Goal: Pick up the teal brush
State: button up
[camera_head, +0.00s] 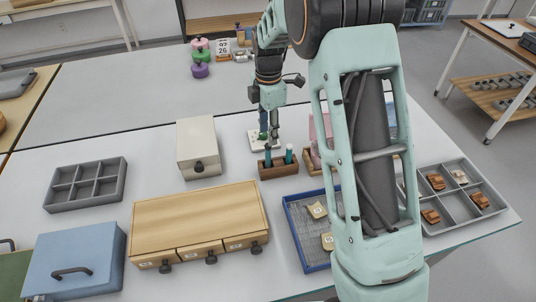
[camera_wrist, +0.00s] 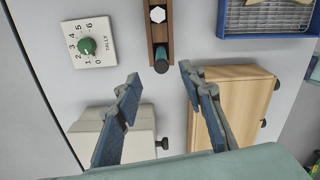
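A small wooden holder (camera_head: 279,172) holds two upright teal-looking handles, a left one (camera_head: 268,156) and a right one (camera_head: 289,154). The wrist view shows the holder (camera_wrist: 159,36) from above, with a round dark teal top (camera_wrist: 161,61) at its lower end and a white hexagonal top (camera_wrist: 158,14) farther up. I cannot tell for sure which is the teal brush; bristles are not visible. My gripper (camera_wrist: 160,74) is open and empty, its fingertips on either side of the line to the round teal top. In the head view my gripper (camera_head: 269,136) is just behind the holder.
A tally board (camera_wrist: 89,43) with a green knob lies beside the holder. A white box (camera_head: 198,146), a wooden drawer cabinet (camera_head: 198,217) and a blue-rimmed tray (camera_head: 297,236) with sherds stand nearby. A grey compartment tray (camera_head: 461,198) is at right. The far table is mostly clear.

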aim_at(268, 146)
notch_tip(268, 146, down, 9)
jog(key=shift+s+f+p, duration=0.1)
jog(key=shift+s+p, duration=0.05)
jog(key=shift+p, duration=0.25)
jog(key=shift+c, duration=0.4)
grip_shut()
